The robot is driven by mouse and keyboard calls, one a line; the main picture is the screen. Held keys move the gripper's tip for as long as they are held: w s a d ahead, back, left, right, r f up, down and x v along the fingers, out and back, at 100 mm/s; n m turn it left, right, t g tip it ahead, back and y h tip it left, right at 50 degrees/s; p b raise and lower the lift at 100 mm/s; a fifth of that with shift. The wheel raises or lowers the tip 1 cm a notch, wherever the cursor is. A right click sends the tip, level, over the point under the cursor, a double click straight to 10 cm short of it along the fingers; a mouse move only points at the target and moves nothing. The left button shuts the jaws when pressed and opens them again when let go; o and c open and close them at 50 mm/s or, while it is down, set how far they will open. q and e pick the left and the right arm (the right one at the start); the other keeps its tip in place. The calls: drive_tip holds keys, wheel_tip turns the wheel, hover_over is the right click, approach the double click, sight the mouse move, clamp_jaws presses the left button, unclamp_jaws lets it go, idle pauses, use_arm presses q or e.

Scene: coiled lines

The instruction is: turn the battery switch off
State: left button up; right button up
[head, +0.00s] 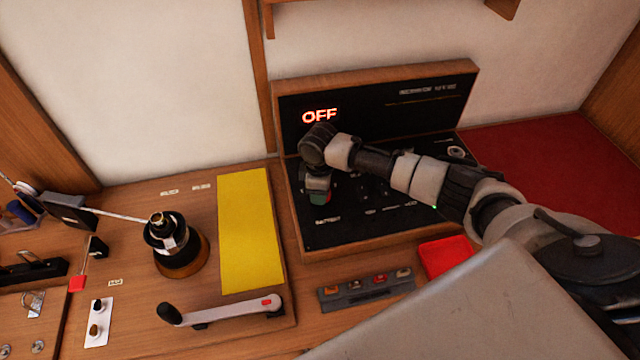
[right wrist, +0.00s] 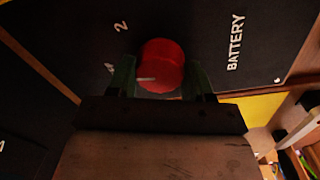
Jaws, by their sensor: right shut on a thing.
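The battery switch is a round red knob (right wrist: 161,66) with a white pointer mark, on a black panel lettered BATTERY in the right wrist view. The digit 2 is printed near it. My right gripper (right wrist: 160,78) has one finger on each side of the knob and is shut on it. In the head view my right gripper (head: 318,196) points down at the left part of the black panel (head: 350,235), and the knob is mostly hidden. The upright panel behind has a lit display (head: 319,116) reading OFF. My left gripper is not in view.
A yellow sheet (head: 248,230) lies left of the panel. A winch (head: 172,240) and a crank handle (head: 225,309) are on the wooden top. A red box (head: 446,257) and a small fuse strip (head: 366,289) lie in front. A red cushion (head: 545,165) is at right.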

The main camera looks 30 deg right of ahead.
drive_tip(key=shift+w+r+n, duration=0.1)
drive_tip(key=shift+n, duration=0.7)
drive_tip(key=o, duration=0.9)
drive_tip(key=r, duration=0.3)
drive_tip(key=r+b, duration=0.1)
drive_tip(key=r, duration=0.6)
drive_tip(key=shift+s+a+r+b, duration=0.15)
drive_tip(key=shift+s+r+b, duration=0.2)
drive_tip(key=shift+r, duration=0.05)
drive_tip(key=shift+f, duration=0.1)
